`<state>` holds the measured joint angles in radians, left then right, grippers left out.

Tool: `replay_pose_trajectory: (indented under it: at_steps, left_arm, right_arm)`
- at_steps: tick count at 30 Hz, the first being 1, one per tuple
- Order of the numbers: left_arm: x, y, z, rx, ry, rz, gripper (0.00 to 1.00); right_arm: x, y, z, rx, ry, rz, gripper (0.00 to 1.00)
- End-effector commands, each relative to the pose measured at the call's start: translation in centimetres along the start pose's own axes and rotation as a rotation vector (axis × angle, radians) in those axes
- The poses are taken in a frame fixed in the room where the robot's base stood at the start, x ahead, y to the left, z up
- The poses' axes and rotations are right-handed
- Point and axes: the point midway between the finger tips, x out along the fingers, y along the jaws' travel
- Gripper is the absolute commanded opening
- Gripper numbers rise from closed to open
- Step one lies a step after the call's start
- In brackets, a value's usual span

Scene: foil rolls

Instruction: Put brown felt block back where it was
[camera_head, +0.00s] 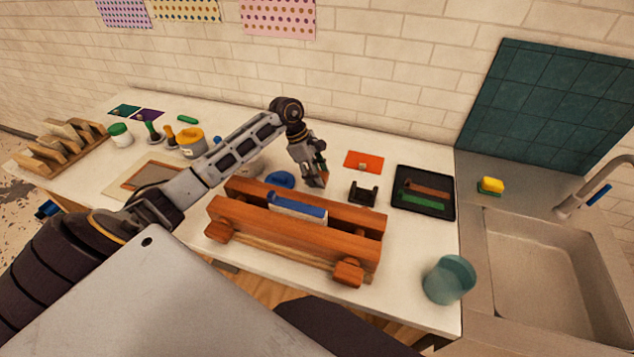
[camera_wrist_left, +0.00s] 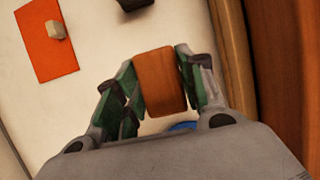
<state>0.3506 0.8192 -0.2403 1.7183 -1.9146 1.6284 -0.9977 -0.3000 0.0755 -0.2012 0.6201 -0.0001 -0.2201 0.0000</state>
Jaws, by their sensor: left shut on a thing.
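The brown felt block (camera_wrist_left: 160,82) is held between the green-padded fingers of my left gripper (camera_wrist_left: 159,85) in the left wrist view. In the head view my left gripper (camera_head: 316,180) points down just behind the wooden press, and only a little of the block shows there. An orange-red mat (camera_head: 364,161) with a small pale piece on it lies to the right of the gripper; it also shows in the left wrist view (camera_wrist_left: 36,50). The right gripper is not in view.
The wooden press (camera_head: 300,240) holds a blue-topped piece (camera_head: 298,208). A black holder (camera_head: 363,193) and a black tray (camera_head: 423,206) with brown and green strips stand to the right. A blue disc (camera_head: 281,180) lies left of the gripper. A glass (camera_head: 449,279) stands near the front edge.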

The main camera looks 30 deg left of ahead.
Motion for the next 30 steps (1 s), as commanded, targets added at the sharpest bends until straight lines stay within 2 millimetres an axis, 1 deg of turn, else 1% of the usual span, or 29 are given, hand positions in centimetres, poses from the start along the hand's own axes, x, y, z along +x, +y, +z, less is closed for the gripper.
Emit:
replay_pose_trajectory:
  at_steps: [9,12,26,27,30]
  left_arm:
    - [2.7,-0.1,-1.0,-0.001,-0.003,-0.003,0.2]
    - [3.2,-0.1,-1.3,-0.002,-0.001,-0.001,0.2]
    - [3.6,-0.1,-1.5,0.0,0.001,-0.001,0.2]
    - [3.7,-0.1,-1.5,0.0,0.001,-0.001,0.41]
    - [3.6,-0.1,-1.5,0.0,0.0,-0.001,0.54]
  right_arm:
    - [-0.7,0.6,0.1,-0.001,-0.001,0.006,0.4]
    - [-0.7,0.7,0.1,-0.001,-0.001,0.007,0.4]
    - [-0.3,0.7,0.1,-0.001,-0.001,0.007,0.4]
    - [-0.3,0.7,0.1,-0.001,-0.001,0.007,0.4]
    - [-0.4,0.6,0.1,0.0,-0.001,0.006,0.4]
